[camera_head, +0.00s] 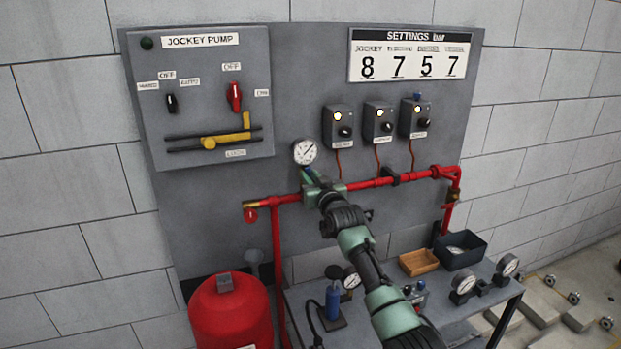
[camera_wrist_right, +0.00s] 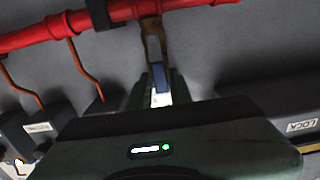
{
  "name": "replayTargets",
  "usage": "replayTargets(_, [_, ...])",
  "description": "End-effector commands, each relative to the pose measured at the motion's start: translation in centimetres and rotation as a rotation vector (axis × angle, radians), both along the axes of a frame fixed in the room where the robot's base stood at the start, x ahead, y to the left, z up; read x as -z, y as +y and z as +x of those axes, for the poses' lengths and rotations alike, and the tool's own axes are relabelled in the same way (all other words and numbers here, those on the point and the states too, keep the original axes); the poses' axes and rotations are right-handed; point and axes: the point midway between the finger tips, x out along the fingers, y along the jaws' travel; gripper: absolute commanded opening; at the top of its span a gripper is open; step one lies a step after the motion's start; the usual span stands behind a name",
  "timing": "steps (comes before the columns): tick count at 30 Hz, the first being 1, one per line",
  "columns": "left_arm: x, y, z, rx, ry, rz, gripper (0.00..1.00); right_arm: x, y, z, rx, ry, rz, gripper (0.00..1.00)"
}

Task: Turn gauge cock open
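The round white pressure gauge (camera_head: 305,152) stands above the red pipe on the grey panel. The gauge cock (camera_head: 307,172) is below it, with a little blue showing; my right gripper hides part of it. My right gripper (camera_head: 318,188) is at the pipe, at the cock. In the right wrist view the brass cock body (camera_wrist_right: 152,38) is by the red pipe, and its blue handle (camera_wrist_right: 160,80) lies between my dark green fingers (camera_wrist_right: 160,95). I cannot tell whether the fingers press on the handle. My left gripper is not in view.
The red pipe (camera_head: 375,183) crosses the panel, with three lit switch boxes (camera_head: 380,122) above. The jockey pump box (camera_head: 203,95) is at upper left. A red tank (camera_head: 232,315) stands below left. A bench holds a wooden tray (camera_head: 419,271), a dark bin (camera_head: 477,261) and loose gauges (camera_head: 463,282).

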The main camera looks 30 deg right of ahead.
Motion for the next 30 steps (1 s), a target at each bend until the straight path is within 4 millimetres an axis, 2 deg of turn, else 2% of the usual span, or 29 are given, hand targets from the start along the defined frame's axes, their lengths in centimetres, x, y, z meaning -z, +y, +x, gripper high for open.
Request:
replayTargets(2, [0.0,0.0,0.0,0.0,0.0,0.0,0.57,0.2,0.0,0.0,0.0,0.004,0.001,0.39])
replayTargets(14, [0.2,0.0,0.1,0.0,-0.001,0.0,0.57,0.0,0.1,-0.5,0.0,-0.002,-0.004,0.39])
replayTargets(30, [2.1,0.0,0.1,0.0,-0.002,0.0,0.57,0.2,1.7,-6.9,-0.001,0.0,-0.002,0.39])
